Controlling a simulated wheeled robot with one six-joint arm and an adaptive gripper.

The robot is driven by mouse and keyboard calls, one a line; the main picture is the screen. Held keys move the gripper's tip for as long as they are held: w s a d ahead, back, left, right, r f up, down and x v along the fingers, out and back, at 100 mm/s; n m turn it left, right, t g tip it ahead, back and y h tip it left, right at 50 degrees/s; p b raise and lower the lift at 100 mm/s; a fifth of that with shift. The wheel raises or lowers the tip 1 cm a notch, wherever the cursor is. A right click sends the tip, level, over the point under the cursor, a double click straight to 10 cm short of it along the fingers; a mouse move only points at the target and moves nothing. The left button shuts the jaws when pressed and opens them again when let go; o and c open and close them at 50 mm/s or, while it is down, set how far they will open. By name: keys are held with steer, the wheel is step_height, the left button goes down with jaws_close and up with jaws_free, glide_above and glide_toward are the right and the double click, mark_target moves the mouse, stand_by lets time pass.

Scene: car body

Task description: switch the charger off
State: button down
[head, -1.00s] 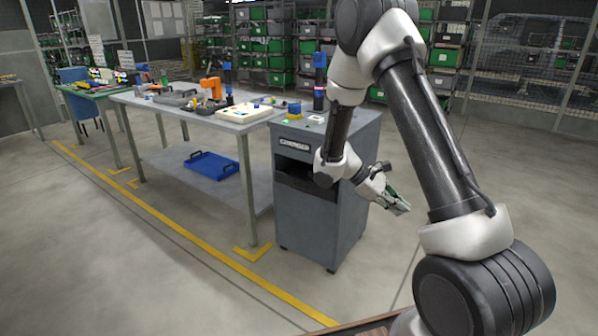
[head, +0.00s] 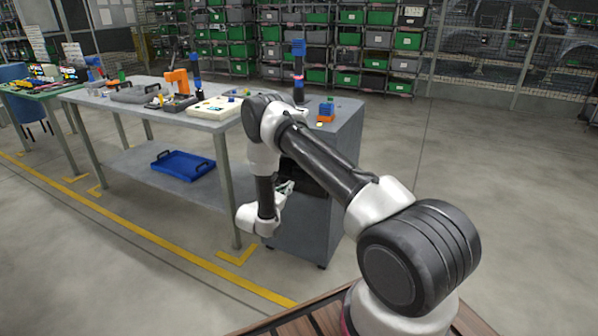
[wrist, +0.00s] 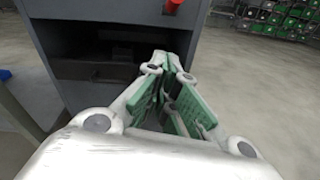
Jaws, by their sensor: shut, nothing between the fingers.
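My gripper (head: 285,187) is in front of the dark open bay of the grey cabinet in the head view. In the wrist view its green-padded fingers (wrist: 167,65) are shut and empty, pointing toward the cabinet (wrist: 60,20). A red knob-like part (wrist: 174,5) shows at the top edge of the wrist view, on the cabinet front, beyond the fingertips. I cannot tell whether it is the charger's switch. No charger can be clearly identified. A small blue and orange object (head: 326,111) stands on the cabinet top (head: 345,108). My arm hides part of the cabinet front.
A grey workbench (head: 120,100) stands left of the cabinet, with an orange device (head: 177,80), a cream tray (head: 213,108) and other parts on it. A blue tray (head: 183,165) lies on its lower shelf. Open floor (head: 480,190) lies to the right.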

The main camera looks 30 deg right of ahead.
steer(key=w+d+r, duration=0.2)
steer(key=w+d, duration=0.3)
steer(key=d, duration=0.4)
steer(key=shift+w+d+r, duration=0.3)
steer(key=shift+w+d, duration=0.1)
steer(key=shift+r+g+y, duration=0.4)
steer(key=shift+r+y, duration=0.15)
steer(key=shift+y, duration=0.05)
stand_by(0.4)
steer(key=r+g+y, duration=0.2)
steer(key=r, duration=0.1)
steer(key=r+y, duration=0.1)
steer(key=y, duration=0.1)
steer(key=shift+w+d+r+g, duration=0.15)
steer(key=shift+w+d+g, duration=0.1)
steer(key=shift+g, duration=0.15)
steer(key=shift+w+d+r, duration=0.25)
steer(key=shift+d+r, duration=0.1)
steer(key=shift+r, duration=0.3)
steer(key=shift+w+d+r, duration=0.25)
steer(key=shift+d+r, duration=0.1)
steer(key=shift+r, duration=0.3)
steer(key=shift+w+d+r, duration=0.1)
steer(key=shift+w+r, duration=0.05)
steer(key=shift+r, duration=0.05)
